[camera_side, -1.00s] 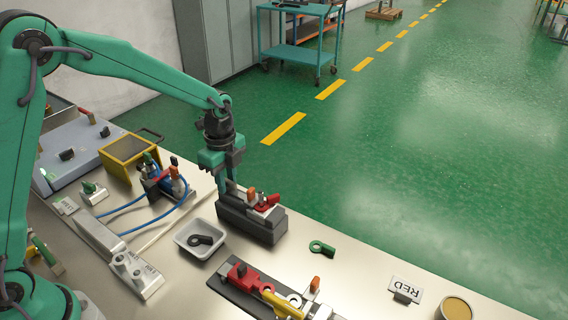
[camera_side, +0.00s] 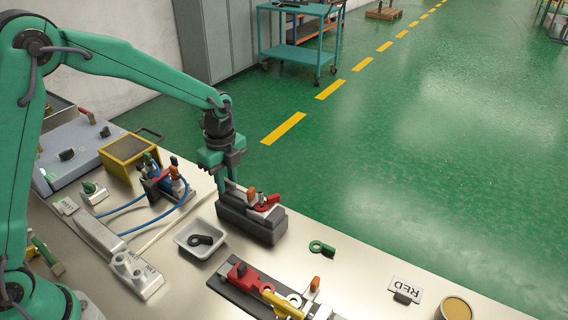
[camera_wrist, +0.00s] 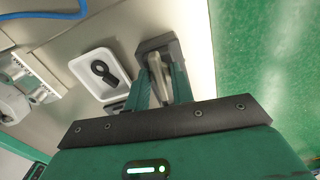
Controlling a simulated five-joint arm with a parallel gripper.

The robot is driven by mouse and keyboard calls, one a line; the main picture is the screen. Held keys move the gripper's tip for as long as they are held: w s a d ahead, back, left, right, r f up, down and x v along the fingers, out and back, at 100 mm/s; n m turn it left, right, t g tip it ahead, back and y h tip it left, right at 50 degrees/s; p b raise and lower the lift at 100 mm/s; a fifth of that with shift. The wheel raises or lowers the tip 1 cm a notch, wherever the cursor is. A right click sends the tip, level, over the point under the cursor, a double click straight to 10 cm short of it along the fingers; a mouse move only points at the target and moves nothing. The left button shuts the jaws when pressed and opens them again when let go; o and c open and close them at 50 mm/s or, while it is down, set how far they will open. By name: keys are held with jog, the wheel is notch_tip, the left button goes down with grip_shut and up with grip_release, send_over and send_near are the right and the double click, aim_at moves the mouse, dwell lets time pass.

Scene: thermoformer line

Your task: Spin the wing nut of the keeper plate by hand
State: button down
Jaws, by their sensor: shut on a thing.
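The dark grey block (camera_side: 252,226) stands near the table's far edge, with a red lever (camera_side: 268,203) and an orange knob (camera_side: 251,193) on top. My gripper (camera_side: 229,188) points down at the block's left end. In the wrist view my gripper (camera_wrist: 160,88) has its two green fingers on either side of a pale, narrow part (camera_wrist: 157,72) at the block. This part seems to be the wing nut, and the jaws are shut on it. The fingers hide most of it. I cannot make out the keeper plate clearly.
A white tray (camera_side: 178,240) with a black key-shaped part (camera_side: 201,240) lies left of the block. A green key-shaped part (camera_side: 322,247) lies to the right. A rail with red and yellow clamps (camera_side: 236,290) is in front.

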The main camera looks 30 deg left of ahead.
jog(key=shift+m, duration=1.8)
jog(key=shift+r, duration=0.1)
jog(key=m, duration=0.3)
jog(key=shift+m, duration=0.9)
jog(key=shift+m, duration=2.4)
jog(key=c, duration=1.1)
grip_release()
